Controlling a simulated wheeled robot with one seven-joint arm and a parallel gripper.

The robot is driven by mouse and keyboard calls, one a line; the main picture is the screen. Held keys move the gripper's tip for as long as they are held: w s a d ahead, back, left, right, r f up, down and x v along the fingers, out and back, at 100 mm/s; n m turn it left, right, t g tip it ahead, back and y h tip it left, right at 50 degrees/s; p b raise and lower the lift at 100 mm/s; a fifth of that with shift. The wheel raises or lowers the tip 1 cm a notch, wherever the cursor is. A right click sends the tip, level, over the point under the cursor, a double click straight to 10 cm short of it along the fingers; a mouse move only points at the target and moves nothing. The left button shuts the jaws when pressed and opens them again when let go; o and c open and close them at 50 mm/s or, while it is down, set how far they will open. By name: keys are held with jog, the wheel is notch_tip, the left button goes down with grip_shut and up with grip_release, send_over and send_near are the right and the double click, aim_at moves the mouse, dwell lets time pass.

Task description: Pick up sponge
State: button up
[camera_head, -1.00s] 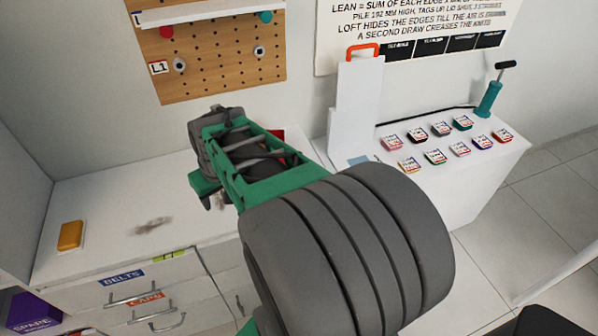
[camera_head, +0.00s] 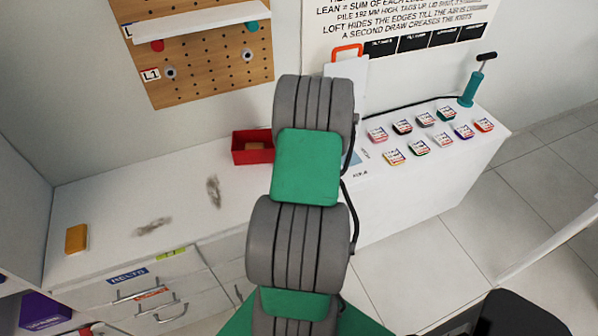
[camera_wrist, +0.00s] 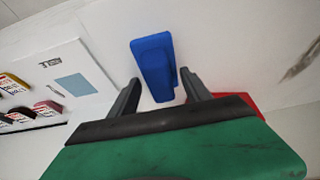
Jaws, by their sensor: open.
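An orange-yellow block (camera_head: 76,238), sponge-like in shape, lies at the left end of the white counter in the head view. A blue block (camera_wrist: 153,60) shows in the wrist view, just beyond and between the fingertips; the head view does not show it. I cannot tell for certain which block is the sponge. My gripper (camera_wrist: 159,78) is open, with the blue block not clearly touched by either finger. In the head view my arm hides the gripper.
A red bin (camera_head: 252,155) with a brownish item inside stands on the counter left of my arm. Dark smudges (camera_head: 213,191) mark the counter. Several small tins (camera_head: 419,147), a white upright panel (camera_head: 345,76) and a teal pump (camera_head: 471,89) are right. Drawers (camera_head: 150,295) face front left.

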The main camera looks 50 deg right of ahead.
jog(key=shift+s, duration=0.1)
grip_shut()
dwell(0.5)
